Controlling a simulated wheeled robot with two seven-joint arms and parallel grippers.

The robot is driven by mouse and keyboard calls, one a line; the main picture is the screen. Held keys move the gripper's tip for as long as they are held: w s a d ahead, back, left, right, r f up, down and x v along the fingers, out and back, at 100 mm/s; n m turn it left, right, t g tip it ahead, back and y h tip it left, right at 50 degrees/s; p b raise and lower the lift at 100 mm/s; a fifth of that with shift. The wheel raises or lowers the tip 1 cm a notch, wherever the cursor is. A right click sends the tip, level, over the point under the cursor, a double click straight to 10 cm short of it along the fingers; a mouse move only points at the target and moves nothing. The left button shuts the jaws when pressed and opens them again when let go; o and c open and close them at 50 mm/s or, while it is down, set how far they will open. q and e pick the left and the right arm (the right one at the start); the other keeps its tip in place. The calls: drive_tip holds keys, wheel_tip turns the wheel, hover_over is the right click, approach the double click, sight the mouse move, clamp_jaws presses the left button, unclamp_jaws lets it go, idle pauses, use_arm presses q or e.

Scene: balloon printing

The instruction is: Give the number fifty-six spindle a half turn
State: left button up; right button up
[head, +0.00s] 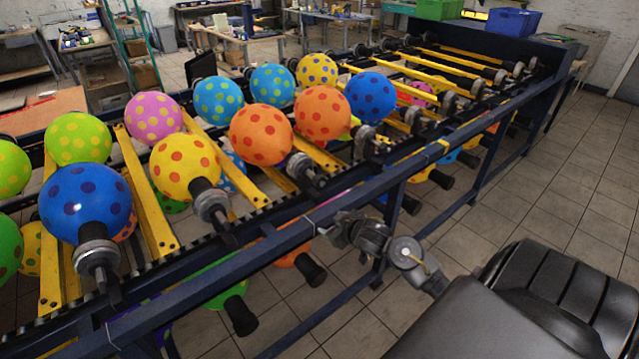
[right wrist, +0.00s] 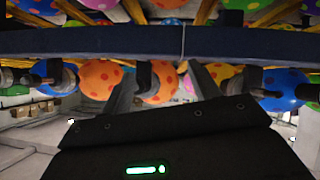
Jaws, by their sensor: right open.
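A row of balloon spindles lines the near side of the rack. One spindle (head: 212,208) carries a yellow balloon with red dots (head: 182,165), another spindle (head: 97,258) a dark blue one (head: 85,203). A further spindle (head: 302,168) stands by an orange balloon (head: 262,134). I cannot read any spindle number, so I cannot tell which is fifty-six. My right gripper (head: 342,232) is open outside the front rail, apart from the upper spindles. In the right wrist view its fingers (right wrist: 165,88) spread in front of a dark spindle end and an orange balloon (right wrist: 160,84). My left gripper is not in view.
The dark blue front rail (head: 290,240) runs between my right gripper and the upper spindles; it also crosses the right wrist view (right wrist: 100,42). Lower balloons hang beneath, with black ends (head: 239,314) sticking out. Tiled floor (head: 560,220) at right is free.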

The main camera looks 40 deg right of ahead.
drive_tip(key=t, duration=0.2)
approach(322, 181)
drive_tip(key=p+x, duration=0.1)
drive_tip(key=x, duration=1)
drive_tip(key=shift+w+f, duration=0.15)
drive_tip(key=shift+a, duration=0.1)
drive_tip(key=c, duration=1)
drive_tip(key=shift+m+y, duration=0.3)
